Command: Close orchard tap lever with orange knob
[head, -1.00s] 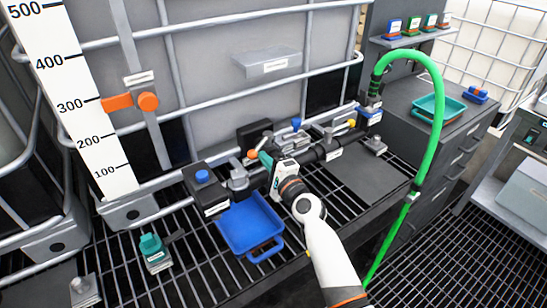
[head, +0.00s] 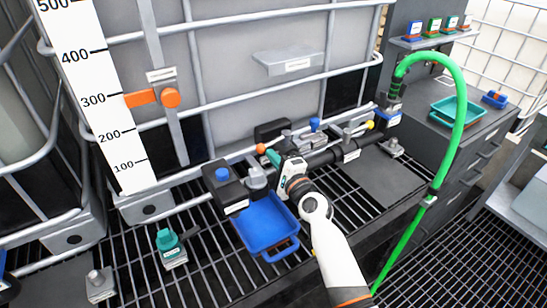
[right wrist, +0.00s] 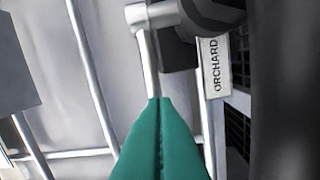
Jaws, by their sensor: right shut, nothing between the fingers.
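The lever with the orange knob (head: 261,148) is on the left part of the dark manifold pipe (head: 320,159). My right gripper (head: 273,157) is shut and empty, with its teal fingertips just right of the orange knob. Whether they touch it is not clear. In the right wrist view, the closed teal fingers (right wrist: 160,125) point at a metal lever rod (right wrist: 150,62). A white label reading ORCHARD (right wrist: 214,65) is to its right. The orange knob does not show there. My left gripper is out of view.
Levers with a blue knob (head: 314,124) and a yellow knob (head: 370,125) stand farther right along the pipe. A blue tray (head: 252,228) lies below the left end. A green hose (head: 459,110) arches at right. The caged tank (head: 235,85) stands behind.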

